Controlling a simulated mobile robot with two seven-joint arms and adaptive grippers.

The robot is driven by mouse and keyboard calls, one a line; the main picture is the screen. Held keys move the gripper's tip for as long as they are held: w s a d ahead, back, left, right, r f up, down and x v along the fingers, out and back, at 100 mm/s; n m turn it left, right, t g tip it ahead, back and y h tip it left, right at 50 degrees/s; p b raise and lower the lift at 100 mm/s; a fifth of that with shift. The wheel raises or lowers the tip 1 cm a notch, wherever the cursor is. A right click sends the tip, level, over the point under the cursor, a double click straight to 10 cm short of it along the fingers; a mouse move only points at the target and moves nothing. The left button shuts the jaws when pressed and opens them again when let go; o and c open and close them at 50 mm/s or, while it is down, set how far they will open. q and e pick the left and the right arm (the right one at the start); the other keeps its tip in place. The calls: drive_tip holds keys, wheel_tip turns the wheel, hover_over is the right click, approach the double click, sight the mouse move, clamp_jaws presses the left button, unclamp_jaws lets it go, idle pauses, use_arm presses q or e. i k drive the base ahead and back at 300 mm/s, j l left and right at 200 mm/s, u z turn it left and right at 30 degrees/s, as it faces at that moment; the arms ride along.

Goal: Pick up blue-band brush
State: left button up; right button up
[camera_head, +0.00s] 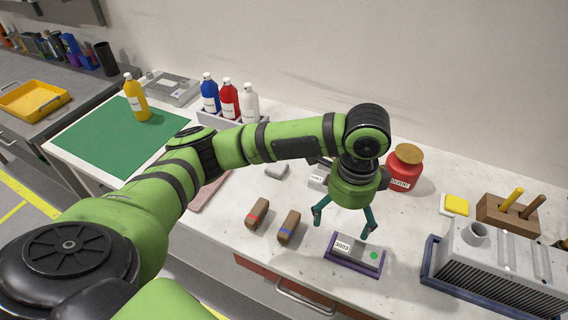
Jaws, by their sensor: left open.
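The blue-band brush (289,226) is a brown block with a blue band, lying on the white worktop near its front edge. A similar brown brush with a red band (257,213) lies just left of it. My left gripper (343,228) points down with its two teal fingers spread apart and nothing between them. It is to the right of the blue-band brush and apart from it, above the worktop near a small grey device. My right gripper is not in view.
A grey device in a purple tray (369,271) sits right of the brushes. A red solvent jar (404,172) stands behind the gripper. A large grey finned housing (503,262) fills the right. Several bottles stand in a rack (232,121) at the back.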

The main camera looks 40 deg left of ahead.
sight(285, 233)
drive_tip(key=u, duration=1)
